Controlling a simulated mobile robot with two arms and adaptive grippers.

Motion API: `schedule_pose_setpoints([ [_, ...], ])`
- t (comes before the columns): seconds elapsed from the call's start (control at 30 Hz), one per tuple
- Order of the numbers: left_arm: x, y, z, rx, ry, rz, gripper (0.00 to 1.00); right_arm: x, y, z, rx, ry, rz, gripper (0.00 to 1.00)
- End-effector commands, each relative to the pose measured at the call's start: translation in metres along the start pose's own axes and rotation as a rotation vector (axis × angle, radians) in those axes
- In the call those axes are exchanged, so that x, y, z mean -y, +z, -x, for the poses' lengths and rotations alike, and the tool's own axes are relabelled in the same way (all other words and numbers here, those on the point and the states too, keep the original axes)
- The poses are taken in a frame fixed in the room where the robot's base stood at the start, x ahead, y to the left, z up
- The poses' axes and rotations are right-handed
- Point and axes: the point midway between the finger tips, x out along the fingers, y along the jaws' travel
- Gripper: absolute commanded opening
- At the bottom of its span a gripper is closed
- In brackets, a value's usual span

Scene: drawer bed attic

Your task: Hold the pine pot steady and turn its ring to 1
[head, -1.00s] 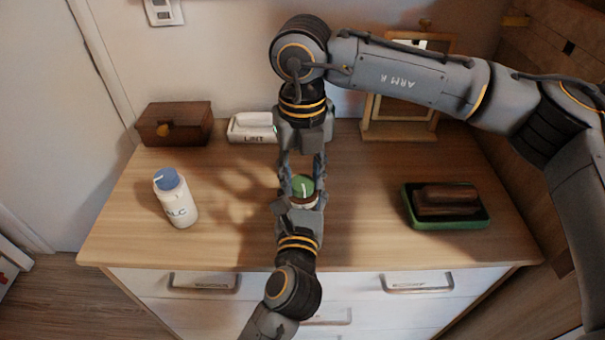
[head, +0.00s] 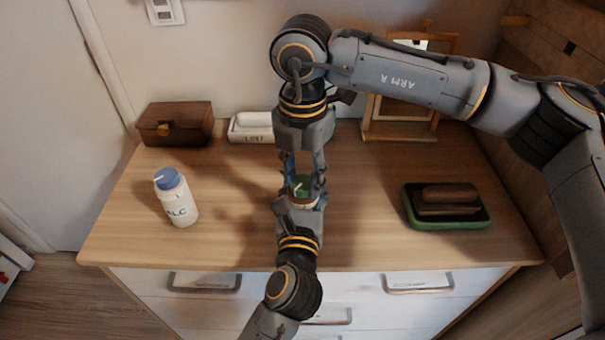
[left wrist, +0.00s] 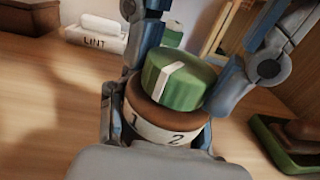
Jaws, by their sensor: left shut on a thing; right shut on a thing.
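The pine pot has a green top (head: 302,187) with a white stripe. In the left wrist view the green top (left wrist: 185,80) sits above a brown wooden rim and a white band (left wrist: 160,132) marked 1 and 2. The stripe's lower end points between the 1 and the 2. My left gripper (head: 302,203) is shut around the pot's lower body from the front. My right gripper (head: 303,184) comes down from above, its fingers on either side of the green top, shut on it. The pot stands upright; its base is hidden.
A white bottle with a blue cap (head: 176,198) stands at left. A wooden box (head: 175,124) and a white LINT holder (head: 250,128) are at the back. A green tray (head: 412,216) holding a brown block is at right. A wooden frame (head: 400,134) stands behind.

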Motion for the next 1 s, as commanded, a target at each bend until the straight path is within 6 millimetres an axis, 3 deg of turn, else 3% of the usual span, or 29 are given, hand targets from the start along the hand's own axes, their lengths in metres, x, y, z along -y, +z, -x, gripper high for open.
schedule_pose_setpoints([
  [0.3, -0.0007, -0.0011, -0.0003, -0.003, 0.002, 0.0, 0.0, 0.0004, -0.0004, 0.0002, -0.001, -0.001, -0.118, 0.07],
  [0.83, -0.0015, -0.0012, -0.0004, -0.003, 0.004, -0.001, 0.0, 0.0007, 0.0001, 0.0002, 0.0, -0.002, -0.143, 0.07],
  [0.87, -0.0015, -0.0012, -0.0004, -0.003, 0.004, -0.001, 0.0, 0.0007, 0.0001, 0.0002, 0.0, -0.002, -0.143, 0.4],
  [0.97, -0.0015, -0.0012, -0.0004, -0.003, 0.004, -0.001, 0.0, 0.0007, 0.0002, 0.0002, 0.0, -0.002, -0.142, 0.6],
  [1.0, -0.0014, -0.0012, -0.0004, -0.003, 0.004, -0.001, 0.0, 0.0006, 0.0002, 0.0002, 0.0, -0.002, -0.142, 0.62],
])
